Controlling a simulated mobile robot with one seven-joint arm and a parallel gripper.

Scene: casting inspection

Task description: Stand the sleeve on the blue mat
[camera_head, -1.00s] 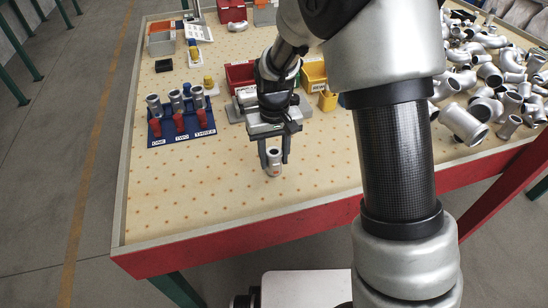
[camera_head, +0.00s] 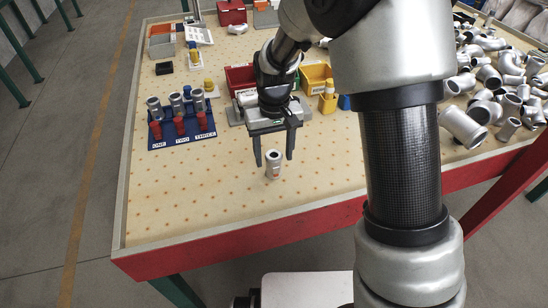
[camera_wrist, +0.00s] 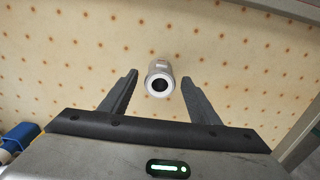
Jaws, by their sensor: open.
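A short silver sleeve (camera_head: 273,167) stands upright on the dotted tan table top, near its front edge. In the wrist view the sleeve (camera_wrist: 160,78) shows its round open end, between and just beyond the fingertips. My gripper (camera_head: 273,160) is open and empty, its two dark fingers spread wide above and behind the sleeve, with a gap on each side. No bare blue mat shows under the sleeve.
Silver pipe fittings (camera_head: 485,95) are heaped at the right. The front left of the table (camera_head: 180,205) is clear.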

